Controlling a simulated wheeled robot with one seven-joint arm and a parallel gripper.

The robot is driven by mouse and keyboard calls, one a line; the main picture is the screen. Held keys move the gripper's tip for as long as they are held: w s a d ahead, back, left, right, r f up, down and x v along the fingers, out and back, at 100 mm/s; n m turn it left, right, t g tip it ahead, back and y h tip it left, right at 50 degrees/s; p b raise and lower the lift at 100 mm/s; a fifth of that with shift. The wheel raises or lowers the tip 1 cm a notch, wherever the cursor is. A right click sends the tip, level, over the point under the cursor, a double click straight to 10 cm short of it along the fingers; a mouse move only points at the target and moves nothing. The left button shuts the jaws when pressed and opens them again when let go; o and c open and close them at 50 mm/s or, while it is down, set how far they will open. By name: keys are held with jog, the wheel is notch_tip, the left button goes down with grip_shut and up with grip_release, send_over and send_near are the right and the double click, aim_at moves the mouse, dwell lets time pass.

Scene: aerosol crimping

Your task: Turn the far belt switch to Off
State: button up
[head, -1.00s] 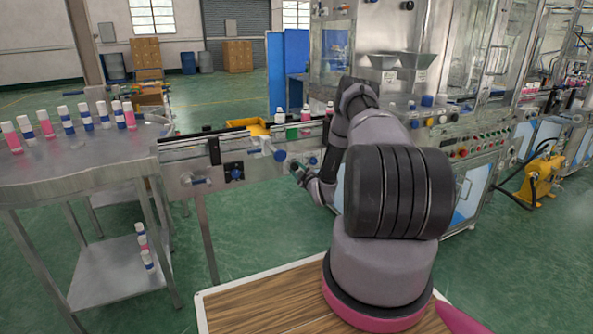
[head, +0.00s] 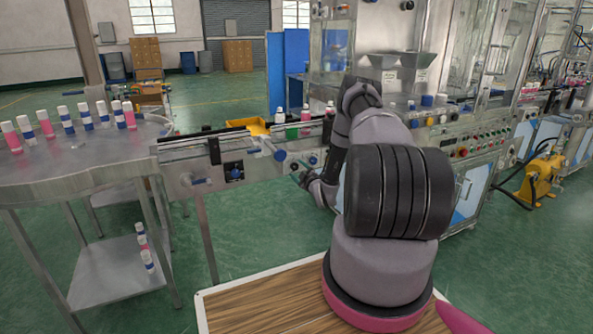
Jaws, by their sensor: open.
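A conveyor (head: 187,152) runs from the round table toward the machine. On its front side is a black switch box with a blue knob (head: 235,171). A second small blue knob (head: 313,160) shows on the conveyor's side farther right, close to my gripper. I cannot read the setting of either knob, nor tell which one is the far belt switch. My gripper (head: 299,174) is small and partly hidden by my own arm. It is open, low in front of the conveyor and just below the second knob. I see no contact.
A round metal table (head: 75,170) on the left holds several pink and blue-banded cans. White-capped bottles (head: 280,115) stand on the conveyor, with a yellow bin (head: 250,125) behind. The machine's button panel (head: 470,148) is to the right. Green floor is clear below the conveyor.

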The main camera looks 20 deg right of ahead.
jog(key=s, duration=0.9)
jog(key=shift+s+d, duration=0.15)
jog(key=shift+s, duration=0.05)
jog(key=w+r+m+g+h, duration=0.1)
jog(key=w+r+m+g, duration=0.15)
jog(key=r, duration=0.65)
jog(key=w+r+m+g, duration=0.1)
jog(key=w+r, duration=0.2)
jog(key=r, duration=0.7)
jog(key=s+a+r+m+g+h, duration=0.1)
jog(key=s+a+r+m, duration=0.15)
jog(key=r, duration=0.55)
jog(key=s+a+r+m+g, duration=0.15)
jog(key=s+a+r, duration=0.25)
jog(key=r, duration=0.4)
jog(key=s+a+r+m+g, duration=0.1)
jog(key=s+a+r+m, duration=0.1)
jog(key=s+a+r, duration=0.45)
jog(key=s+a+r+m+g, duration=0.15)
jog(key=s+r, duration=0.25)
jog(key=s, duration=0.6)
jog(key=s+a+m+g+y, duration=0.1)
jog(key=s+a+m, duration=0.1)
jog(key=s, duration=0.7)
jog(key=s+a+r+m+g+y, duration=0.1)
jog(key=s+a, duration=0.4)
jog(key=s, duration=0.5)
jog(key=shift+s+a+r+m+y, duration=0.3)
jog(key=shift+m+y, duration=0.1)
jog(key=shift+y, duration=0.4)
